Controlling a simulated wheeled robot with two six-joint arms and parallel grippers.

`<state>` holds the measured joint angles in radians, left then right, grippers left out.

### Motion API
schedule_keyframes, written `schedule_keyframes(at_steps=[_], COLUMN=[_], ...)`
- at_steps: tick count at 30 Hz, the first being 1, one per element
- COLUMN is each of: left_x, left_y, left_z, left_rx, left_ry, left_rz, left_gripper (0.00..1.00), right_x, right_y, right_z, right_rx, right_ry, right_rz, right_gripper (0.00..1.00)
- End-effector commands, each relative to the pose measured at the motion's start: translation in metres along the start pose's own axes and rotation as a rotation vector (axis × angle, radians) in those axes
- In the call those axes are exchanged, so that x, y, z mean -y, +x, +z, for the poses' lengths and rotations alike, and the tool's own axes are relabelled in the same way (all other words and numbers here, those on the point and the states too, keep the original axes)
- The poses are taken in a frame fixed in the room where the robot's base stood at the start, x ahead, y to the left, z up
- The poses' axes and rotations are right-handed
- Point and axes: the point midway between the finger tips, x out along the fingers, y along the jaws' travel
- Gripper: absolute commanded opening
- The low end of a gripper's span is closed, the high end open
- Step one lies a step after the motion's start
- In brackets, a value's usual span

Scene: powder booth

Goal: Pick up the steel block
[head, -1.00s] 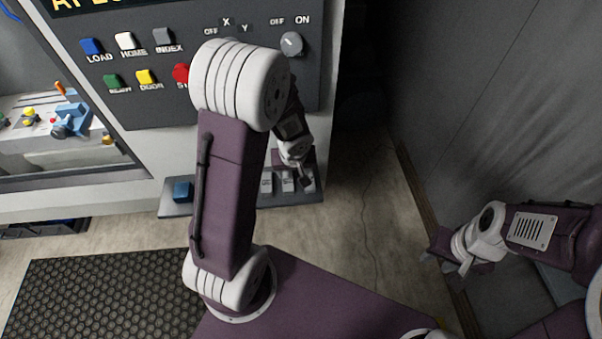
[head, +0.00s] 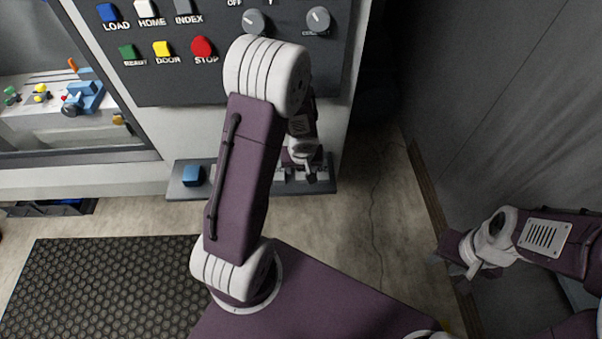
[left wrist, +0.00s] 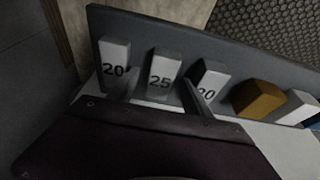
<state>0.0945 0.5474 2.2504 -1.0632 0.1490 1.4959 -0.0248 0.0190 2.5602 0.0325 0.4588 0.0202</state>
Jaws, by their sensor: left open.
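Several blocks stand in a row on a grey ledge (left wrist: 225,50) in the left wrist view. Three pale grey ones carry numbers: a block marked 20 (left wrist: 114,62), a block marked 25 (left wrist: 161,76) and a third (left wrist: 209,80) whose number looks like 20 or 30. Beside them are a brown-gold block (left wrist: 258,98) and a plain whitish block (left wrist: 297,107). I cannot tell which one is the steel block. My left gripper (left wrist: 160,95) is open, its fingers near either side of the 25 block. My right gripper (head: 460,266) hangs at the right, away from the ledge; its jaws are unclear.
A blue block (head: 192,174) sits at the ledge's left end in the head view. Above is a control panel (head: 170,78) with buttons and knobs. A dark mat (head: 100,285) covers the floor at lower left. A grey wall (head: 500,100) stands at right.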

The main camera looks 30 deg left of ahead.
Motion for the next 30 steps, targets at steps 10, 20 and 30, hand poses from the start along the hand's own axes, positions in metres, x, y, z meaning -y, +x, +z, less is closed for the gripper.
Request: schedule_keyframes(at_steps=[10,20,30], left_x=[0.000,0.000,-0.005], left_y=[-0.001,-0.006,-0.052], left_z=[0.000,-0.002,-0.002], left_rx=[0.000,-0.001,-0.004], left_ry=[0.000,-0.002,0.003], left_rz=[0.000,0.001,0.003], left_gripper=[0.00,0.00,0.00], right_x=[0.000,0.000,0.001], right_y=[-0.001,-0.005,-0.028], right_z=[0.000,-0.001,-0.003], right_rx=[0.000,0.000,-0.001], right_ry=[0.000,0.000,0.000], right_rz=[0.000,0.000,0.000], right_gripper=[0.36,0.36,0.36])
